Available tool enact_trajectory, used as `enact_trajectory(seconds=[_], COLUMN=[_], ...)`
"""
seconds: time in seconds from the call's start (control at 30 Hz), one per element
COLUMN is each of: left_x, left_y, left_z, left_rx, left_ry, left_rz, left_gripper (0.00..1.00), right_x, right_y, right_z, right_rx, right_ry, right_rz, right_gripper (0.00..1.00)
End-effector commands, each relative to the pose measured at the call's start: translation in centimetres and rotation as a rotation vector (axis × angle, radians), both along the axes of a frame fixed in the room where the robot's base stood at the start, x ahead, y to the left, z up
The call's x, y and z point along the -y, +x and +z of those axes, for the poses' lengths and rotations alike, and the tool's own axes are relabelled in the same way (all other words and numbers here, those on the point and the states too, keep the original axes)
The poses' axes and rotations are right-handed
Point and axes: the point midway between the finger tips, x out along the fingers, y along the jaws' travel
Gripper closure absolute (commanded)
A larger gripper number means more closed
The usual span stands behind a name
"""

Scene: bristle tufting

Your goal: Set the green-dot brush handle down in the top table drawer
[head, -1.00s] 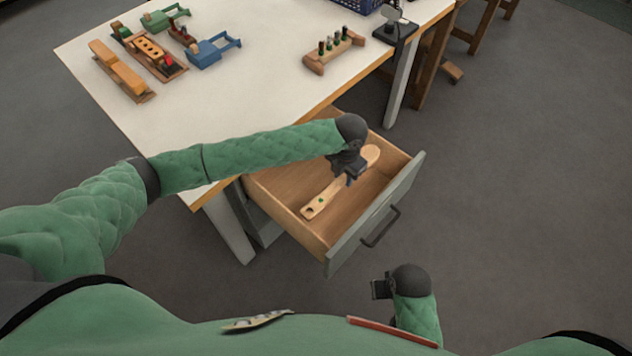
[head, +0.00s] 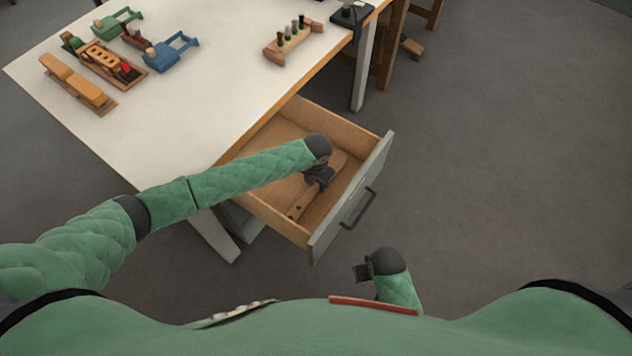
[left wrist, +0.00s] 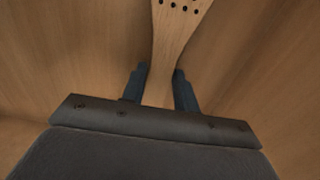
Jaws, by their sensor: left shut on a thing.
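The wooden brush handle (head: 300,205) is inside the open top drawer (head: 268,215), low over or on its floor; I cannot tell whether it touches. Its green dot cannot be made out now. My left gripper (head: 321,177) is shut on the handle's narrow part, reaching down into the drawer. In the left wrist view the two fingers (left wrist: 160,90) stand on either side of the handle (left wrist: 178,35), whose wide end shows small dark holes. My right gripper (head: 361,271) is off the drawer's front, nearer my body; its jaws are too small to read.
The drawer's grey front with a dark pull (head: 358,208) stands out over the floor. On the white table (head: 190,120) are a wooden rack with several dark pegs (head: 290,42), a blue fixture (head: 170,52), a green one (head: 117,22) and wooden blocks (head: 78,85).

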Motion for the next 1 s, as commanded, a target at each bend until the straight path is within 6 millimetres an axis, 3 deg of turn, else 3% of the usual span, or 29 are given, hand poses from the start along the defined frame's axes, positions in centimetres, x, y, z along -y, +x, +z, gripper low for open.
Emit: enact_trajectory(seconds=[0.47,0.5,0.57,1.0], left_x=[-0.03,-0.04,-0.04,0.00], left_y=[-0.01,-0.02,-0.02,0.06], left_z=[-0.80,-0.76,-0.75,0.04], left_rx=[-0.001,-0.001,-0.001,0.002], left_ry=[0.001,0.001,0.001,-0.001], left_rz=[-0.001,0.000,0.000,-0.001], left_gripper=[0.94,0.62,0.51,0.48], right_x=[0.02,0.01,0.00,0.04], right_y=[0.02,0.06,0.10,-0.07], right_z=[-0.32,-0.15,-0.12,-0.78], right_rx=[0.000,0.002,0.003,-0.005], right_ry=[0.000,0.000,0.001,-0.002], right_rz=[0.000,0.000,0.000,0.001], right_gripper=[0.64,0.64,0.64,0.64])
